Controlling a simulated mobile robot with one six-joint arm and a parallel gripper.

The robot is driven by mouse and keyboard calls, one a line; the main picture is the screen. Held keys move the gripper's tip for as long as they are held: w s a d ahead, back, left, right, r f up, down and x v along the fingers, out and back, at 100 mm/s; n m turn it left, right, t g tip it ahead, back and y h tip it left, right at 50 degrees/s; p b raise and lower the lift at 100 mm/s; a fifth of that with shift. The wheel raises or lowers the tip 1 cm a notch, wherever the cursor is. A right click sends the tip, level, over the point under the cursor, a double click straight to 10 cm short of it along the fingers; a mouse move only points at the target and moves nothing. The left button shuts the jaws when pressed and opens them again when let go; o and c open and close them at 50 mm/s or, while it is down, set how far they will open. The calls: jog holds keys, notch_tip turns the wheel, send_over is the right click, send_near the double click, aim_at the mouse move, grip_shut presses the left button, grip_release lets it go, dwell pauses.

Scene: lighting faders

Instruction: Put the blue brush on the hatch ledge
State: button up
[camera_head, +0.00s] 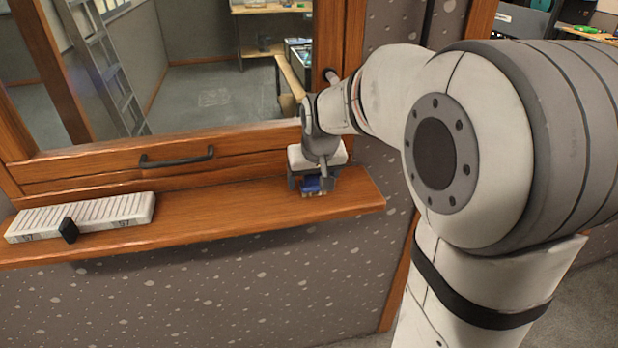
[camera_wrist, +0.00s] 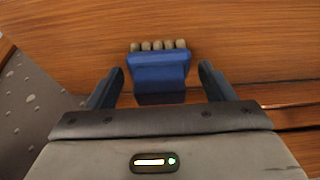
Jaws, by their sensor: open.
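The blue brush (camera_wrist: 159,72) rests on the wooden hatch ledge (camera_head: 235,218), near the ledge's right end. Its pale bristle tufts show at its far edge in the wrist view. In the head view the brush (camera_head: 312,186) is partly hidden by my gripper (camera_head: 311,190), which is just above it. In the wrist view my gripper (camera_wrist: 160,80) is open. Its two fingers stand on either side of the brush, with a visible gap on each side.
A white fader panel (camera_head: 85,215) with a black knob (camera_head: 68,230) lies on the left of the ledge. A hatch window with a black handle (camera_head: 177,158) rises behind the ledge. The middle of the ledge is clear. A speckled wall (camera_head: 240,290) drops below its front edge.

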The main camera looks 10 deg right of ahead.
jog(key=v, duration=1.2)
jog(key=s+f, duration=0.6)
jog(key=s, duration=0.3)
jog(key=s+f+g, duration=0.1)
jog(key=s+f, duration=0.5)
jog(key=s, duration=0.2)
jog(key=shift+s+f+b, duration=0.15)
jog(key=shift+s+b, duration=0.15)
jog(key=shift+s, duration=0.1)
